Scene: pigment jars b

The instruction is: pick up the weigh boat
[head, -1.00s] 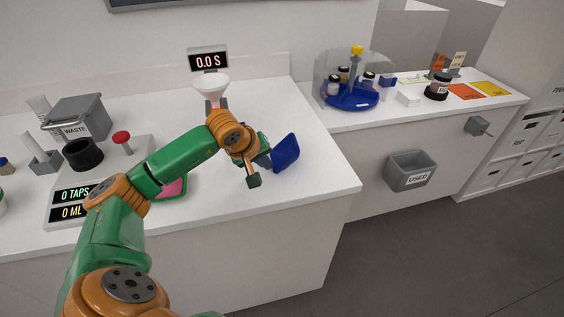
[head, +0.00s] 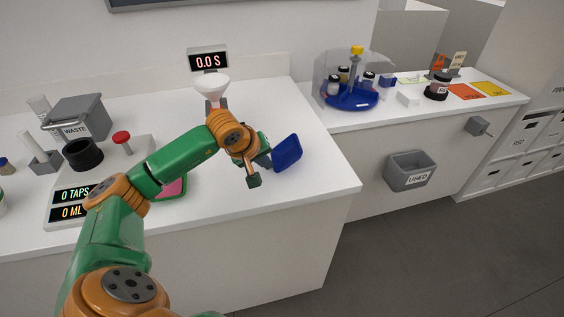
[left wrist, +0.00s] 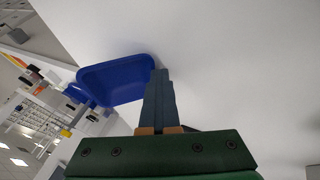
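The weigh boat is a shallow blue tray (head: 287,153) with rounded corners, tilted steeply above the front right of the white counter in the head view. It also shows in the left wrist view (left wrist: 113,82), with its edge at the fingertips. My left gripper (left wrist: 157,85) has its dark fingers close together on that edge, and the boat hangs off to one side of them. In the head view the left gripper (head: 262,160) is just left of the boat, partly hidden by its own wrist. My right gripper is in neither view.
A grey waste bin (head: 78,118) and a tap counter (head: 70,205) are at left. A blue carousel (head: 352,97) stands on the right counter, above a grey used bin (head: 410,172). The counter's right front is clear.

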